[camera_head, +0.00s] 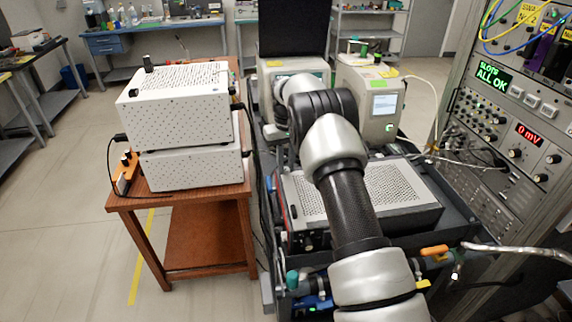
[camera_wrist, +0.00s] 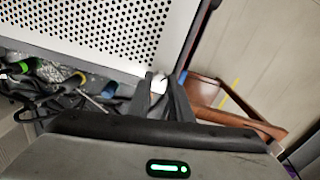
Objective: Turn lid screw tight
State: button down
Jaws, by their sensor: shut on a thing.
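The silver perforated lid (camera_head: 307,190) lies on a device on the dark cart, partly hidden by my arm in the head view. In the wrist view the lid (camera_wrist: 105,28) fills the upper left. My gripper (camera_wrist: 161,84) is at the lid's near edge, by a corner, with its two dark fingers close together. A small whitish piece (camera_wrist: 158,84) shows between the fingers; it looks like the lid screw, and the gripper is shut on it. The screw's lower end and thread are hidden. I cannot make out my gripper in the head view.
Cables and coloured fittings (camera_wrist: 80,78) lie beside the lid. A wooden table (camera_head: 180,204) with two white perforated boxes (camera_head: 178,100) stands left of the cart. An instrument rack (camera_head: 508,130) stands close on the right.

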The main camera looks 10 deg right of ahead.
aim_at(286, 168)
jog(key=m, duration=0.4)
jog(key=shift+m, duration=2.2)
jog(key=c, duration=1.6)
grip_release()
notch_tip(286, 168, up, 17)
jog(key=shift+r+p, duration=0.2)
jog(key=shift+p, duration=0.5)
jog(key=shift+r, duration=0.1)
